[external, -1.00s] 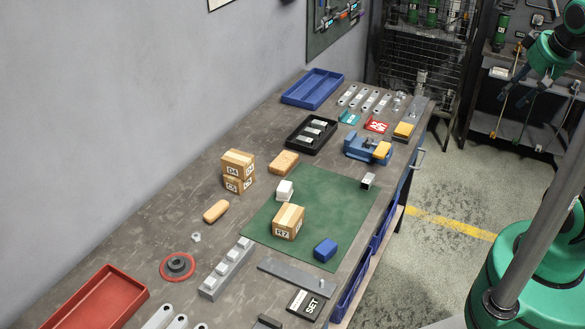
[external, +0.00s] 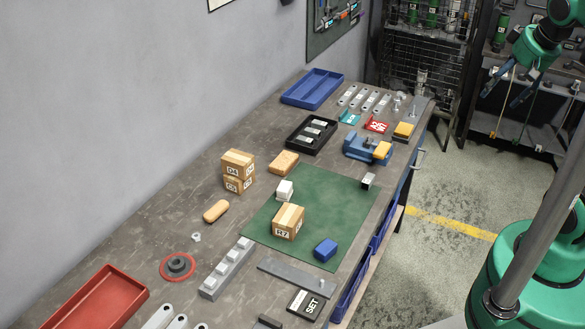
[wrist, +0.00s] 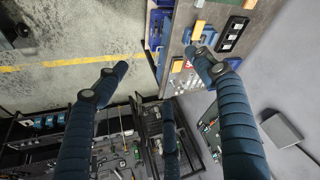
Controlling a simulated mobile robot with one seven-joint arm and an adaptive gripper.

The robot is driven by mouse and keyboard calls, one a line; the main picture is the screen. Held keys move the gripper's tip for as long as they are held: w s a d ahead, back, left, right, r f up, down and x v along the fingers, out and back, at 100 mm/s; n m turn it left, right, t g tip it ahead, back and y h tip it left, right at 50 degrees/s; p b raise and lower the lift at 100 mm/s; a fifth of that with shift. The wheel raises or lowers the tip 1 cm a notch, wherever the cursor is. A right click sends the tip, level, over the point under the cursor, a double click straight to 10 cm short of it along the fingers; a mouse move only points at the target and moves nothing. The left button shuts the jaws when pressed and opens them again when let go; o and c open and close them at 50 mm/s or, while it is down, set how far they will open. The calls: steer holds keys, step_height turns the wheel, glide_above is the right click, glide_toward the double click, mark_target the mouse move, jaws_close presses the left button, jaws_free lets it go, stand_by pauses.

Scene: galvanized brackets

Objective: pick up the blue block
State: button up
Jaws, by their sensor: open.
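The blue block (external: 325,250) lies on the green mat (external: 345,197) near the mat's front right corner, right of the box marked 47 (external: 288,222). My gripper (external: 515,85) is high at the upper right in the external view, well away from the block and beyond the bench's right edge. In the wrist view my gripper (wrist: 160,70) shows its fingers spread apart with nothing between them. The blue block cannot be made out in the wrist view.
A grey bar (external: 297,278) lies just in front of the blue block. Stacked boxes (external: 238,170), a blue vise (external: 362,148) and a red tray (external: 98,300) stand on the bench. Floor right of the bench is free.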

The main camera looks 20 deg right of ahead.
mark_target(326, 246)
steer(key=w+a+f+n+g+p, duration=0.1)
steer(key=w+a+f, duration=0.2)
steer(key=a, duration=0.5)
steer(key=w+a+f+n+g, duration=0.1)
steer(key=w+a+f+g, duration=0.2)
steer(key=a, duration=0.6)
steer(key=w+a+f+n+p, duration=0.1)
steer(key=w+a+f, duration=0.25)
steer(key=a, duration=0.45)
steer(key=s+a+f+n+g, duration=0.1)
steer(key=s+a+f, duration=0.2)
steer(key=a+f, duration=0.3)
steer(key=s+a+f+n+g+h, duration=0.1)
steer(key=s+a+f, duration=0.2)
steer(key=a+f, duration=0.3)
steer(key=s+a+f, duration=0.2)
steer(key=a+f, duration=0.4)
steer(key=a, duration=0.5)
steer(key=shift+s+a+f+n+g+p, duration=0.15)
steer(key=shift+s+n+g+p, duration=0.2)
steer(key=shift+s+n+g, duration=0.05)
steer(key=shift+f, duration=0.1)
